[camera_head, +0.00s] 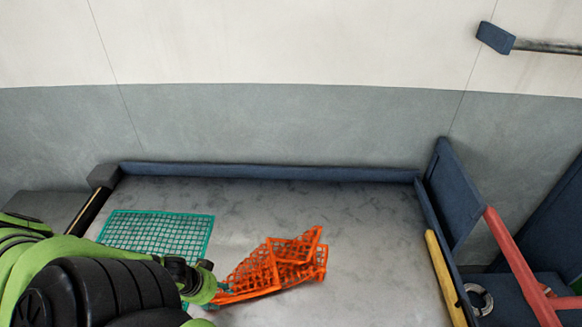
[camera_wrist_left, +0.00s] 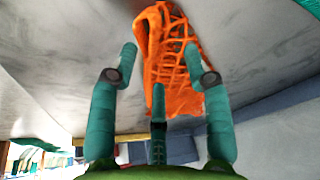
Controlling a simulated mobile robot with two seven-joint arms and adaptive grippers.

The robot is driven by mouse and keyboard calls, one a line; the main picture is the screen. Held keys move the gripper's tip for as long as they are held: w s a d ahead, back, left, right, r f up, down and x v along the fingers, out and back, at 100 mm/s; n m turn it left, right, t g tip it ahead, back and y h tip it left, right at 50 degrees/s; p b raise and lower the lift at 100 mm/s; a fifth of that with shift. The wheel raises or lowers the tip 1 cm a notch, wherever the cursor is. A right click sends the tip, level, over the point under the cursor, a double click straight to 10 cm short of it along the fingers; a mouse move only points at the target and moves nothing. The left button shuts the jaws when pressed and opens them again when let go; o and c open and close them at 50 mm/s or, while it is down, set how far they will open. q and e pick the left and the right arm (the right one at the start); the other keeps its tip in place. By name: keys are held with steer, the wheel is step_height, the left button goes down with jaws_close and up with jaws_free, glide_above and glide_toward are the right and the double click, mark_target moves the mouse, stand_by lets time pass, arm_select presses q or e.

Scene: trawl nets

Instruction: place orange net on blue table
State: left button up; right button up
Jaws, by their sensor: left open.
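The orange net (camera_head: 284,262) lies crumpled on the grey metal tabletop (camera_head: 375,225), which has a dark blue rim. My left gripper (camera_head: 204,283) is at the net's left end in the head view, partly hidden by my own arm. In the left wrist view, my left gripper (camera_wrist_left: 161,53) is open, with its teal fingers apart on either side of the orange net (camera_wrist_left: 172,85). Contact between fingers and net cannot be told. A dark blue surface (camera_head: 520,292) shows at the lower right; whether it is the blue table is unclear. My right gripper is not in view.
A green net (camera_head: 158,233) lies flat on the tabletop left of the orange net. A yellow bar (camera_head: 445,278), a dark blue upright panel (camera_head: 453,195) and a red bar (camera_head: 522,265) stand at the right. The tabletop behind and right of the orange net is clear.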

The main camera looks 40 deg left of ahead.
arm_select(q)
steer(key=shift+v, duration=1.45)
steer(key=shift+s+a+r, duration=0.2)
steer(key=shift+s+r, duration=0.15)
steer(key=shift+r, duration=0.1)
steer(key=shift+a+v, duration=0.1)
steer(key=shift+v, duration=1.2)
steer(key=shift+a+v, duration=0.15)
steer(key=shift+v, duration=1.15)
steer(key=c, duration=0.4)
steer(key=shift+w+d, duration=0.1)
steer(key=shift+w, duration=0.15)
steer(key=c, duration=0.4)
steer(key=w+d+f, duration=0.1)
steer(key=w+d, duration=0.4)
steer(key=w, duration=0.4)
steer(key=w+d+f, duration=0.1)
steer(key=w+d, duration=0.4)
steer(key=w, duration=0.4)
steer(key=w+d+f, duration=0.1)
steer(key=w+d, duration=0.4)
steer(key=w, duration=0.4)
steer(key=shift+w+d+f+b, duration=0.2)
steer(key=shift+d+f+b, duration=0.05)
steer(key=shift+f+b, duration=0.1)
jaws_close()
step_height(320, 180, down, 2)
steer(key=shift+d+f, duration=0.1)
steer(key=shift+f, duration=0.4)
